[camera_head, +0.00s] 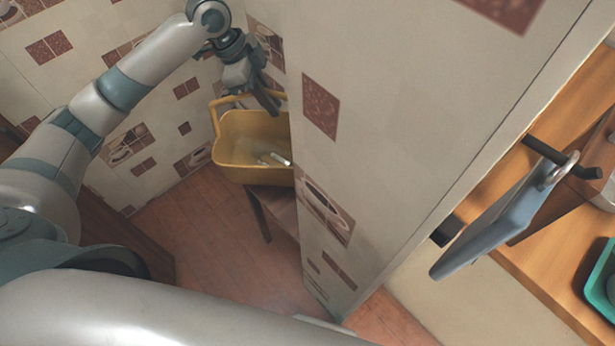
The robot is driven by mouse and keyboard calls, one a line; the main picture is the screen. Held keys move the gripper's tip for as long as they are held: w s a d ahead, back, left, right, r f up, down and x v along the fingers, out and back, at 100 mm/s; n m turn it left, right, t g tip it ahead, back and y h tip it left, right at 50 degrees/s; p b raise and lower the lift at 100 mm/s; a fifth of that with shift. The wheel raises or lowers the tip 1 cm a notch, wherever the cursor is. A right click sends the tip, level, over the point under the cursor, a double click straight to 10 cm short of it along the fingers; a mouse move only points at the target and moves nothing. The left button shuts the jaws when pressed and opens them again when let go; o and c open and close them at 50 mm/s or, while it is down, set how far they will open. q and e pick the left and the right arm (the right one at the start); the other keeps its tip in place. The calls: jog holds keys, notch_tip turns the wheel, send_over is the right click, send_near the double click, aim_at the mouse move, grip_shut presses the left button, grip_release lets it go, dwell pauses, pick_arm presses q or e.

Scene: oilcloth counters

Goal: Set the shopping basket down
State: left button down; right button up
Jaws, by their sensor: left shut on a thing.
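A yellow shopping basket (240,160) is in the upper middle of the head view, partly hidden on its right by a tiled wall corner. A few small pale items lie inside it. My left gripper (272,108) is above the basket, shut on its raised handle (226,101). A small dark table (283,210) stands under the basket. I cannot tell whether the basket touches the table top. My right gripper is not in view.
The tiled wall corner (400,120) juts out close to the basket's right side. A blue board (495,225) hangs from a dark hook at the right, near a wooden counter (545,270) with a teal tray (600,285). The reddish floor (205,235) is clear.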

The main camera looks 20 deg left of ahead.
pick_arm(q)
jog(key=shift+d, duration=0.1)
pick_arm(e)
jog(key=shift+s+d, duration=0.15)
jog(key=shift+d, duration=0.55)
